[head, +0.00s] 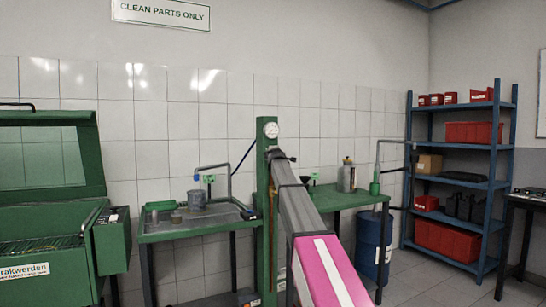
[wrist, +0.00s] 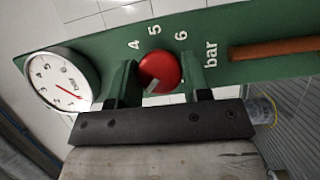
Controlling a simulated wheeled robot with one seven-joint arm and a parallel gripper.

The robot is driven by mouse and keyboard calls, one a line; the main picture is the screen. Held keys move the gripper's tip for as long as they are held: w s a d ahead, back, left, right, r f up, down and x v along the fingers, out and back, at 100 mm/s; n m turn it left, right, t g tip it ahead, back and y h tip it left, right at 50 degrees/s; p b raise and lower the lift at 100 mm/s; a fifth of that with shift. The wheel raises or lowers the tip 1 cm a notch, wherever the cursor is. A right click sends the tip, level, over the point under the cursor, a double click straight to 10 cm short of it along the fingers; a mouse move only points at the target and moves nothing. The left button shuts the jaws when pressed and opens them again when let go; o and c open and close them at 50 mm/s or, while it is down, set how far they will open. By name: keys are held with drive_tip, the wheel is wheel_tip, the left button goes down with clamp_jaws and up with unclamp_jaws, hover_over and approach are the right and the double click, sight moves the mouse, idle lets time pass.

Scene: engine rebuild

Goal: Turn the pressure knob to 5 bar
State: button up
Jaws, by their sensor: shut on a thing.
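The red pressure knob (wrist: 163,67) sits on a green panel (wrist: 225,28) in the wrist view, beside the white marks 4, 5 and 6 and the word "bar". A pale mark shows at the knob's lower edge; which figure it points to I cannot tell. My gripper (wrist: 158,78) is shut on the knob, one dark finger on each side. A round white gauge (wrist: 62,78) with a red needle is at the left; it also shows on top of the green post in the head view (head: 271,130). My arm hides the knob in the head view.
A green sink bench (head: 190,228) stands left of the post, and a green table (head: 345,198) right of it. A blue drum (head: 372,240) is under that table. A brown bar (wrist: 275,48) lies along the panel near my gripper.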

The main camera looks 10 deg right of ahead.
drive_tip(key=m+g+y, duration=0.2)
drive_tip(key=m+y, duration=0.1)
drive_tip(key=m, duration=0.3)
drive_tip(key=m+g+y, duration=0.1)
drive_tip(key=m+y, duration=0.2)
drive_tip(key=m, duration=0.3)
drive_tip(key=m+g+y, duration=0.2)
drive_tip(key=m+y, duration=0.1)
drive_tip(key=m, duration=0.4)
drive_tip(key=shift+d+g, duration=0.3)
idle(0.5)
drive_tip(key=shift+y, duration=0.3)
drive_tip(key=o, duration=0.9)
drive_tip(key=shift+r, duration=0.1)
drive_tip(key=v, duration=1)
drive_tip(key=shift+s+d, duration=0.15)
drive_tip(key=shift+s, duration=0.2)
